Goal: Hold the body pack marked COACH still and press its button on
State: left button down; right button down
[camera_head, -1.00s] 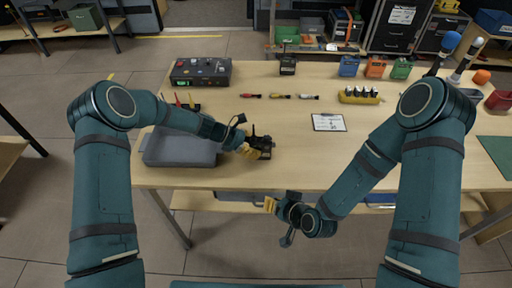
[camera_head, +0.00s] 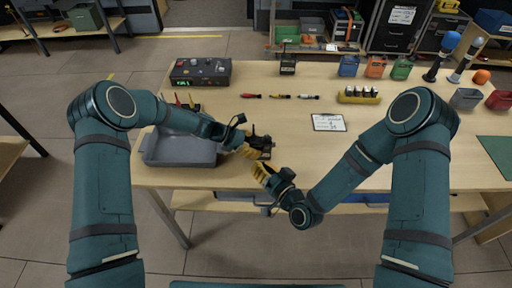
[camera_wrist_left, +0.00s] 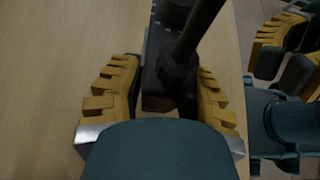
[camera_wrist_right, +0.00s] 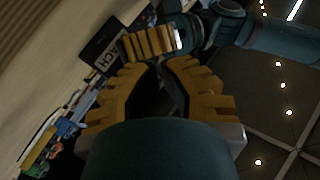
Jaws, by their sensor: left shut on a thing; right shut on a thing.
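The body pack (camera_head: 262,143) is small and black with a stub antenna, near the table's front edge. My left gripper (camera_head: 248,151) is shut on it; in the left wrist view the pack (camera_wrist_left: 157,75) sits between the yellow fingers (camera_wrist_left: 160,92). In the right wrist view, its black face (camera_wrist_right: 101,55) carries the white word COACH. My right gripper (camera_head: 262,170) is just in front of the pack at the table edge. In the right wrist view its fingertips (camera_wrist_right: 158,64) come together close to the pack; what they close on is hidden. The button cannot be made out.
A grey tray (camera_head: 180,163) lies left of the pack. A black control box (camera_head: 201,72) stands behind it. A label card (camera_head: 328,122) lies to the right, with a yellow battery holder (camera_head: 359,99) and coloured bins (camera_head: 376,66) beyond. The middle of the table is mostly clear.

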aim_at(255, 147)
pick_arm(q)
jog(key=shift+s+f, duration=0.1)
jog(key=shift+f, duration=0.05)
pick_arm(e)
jog(key=shift+w, duration=2.1)
jog(key=shift+w, duration=0.15)
jog(key=shift+w, duration=0.3)
jog(key=shift+w, duration=0.15)
jog(key=shift+s, duration=0.6)
jog(key=shift+s, duration=3)
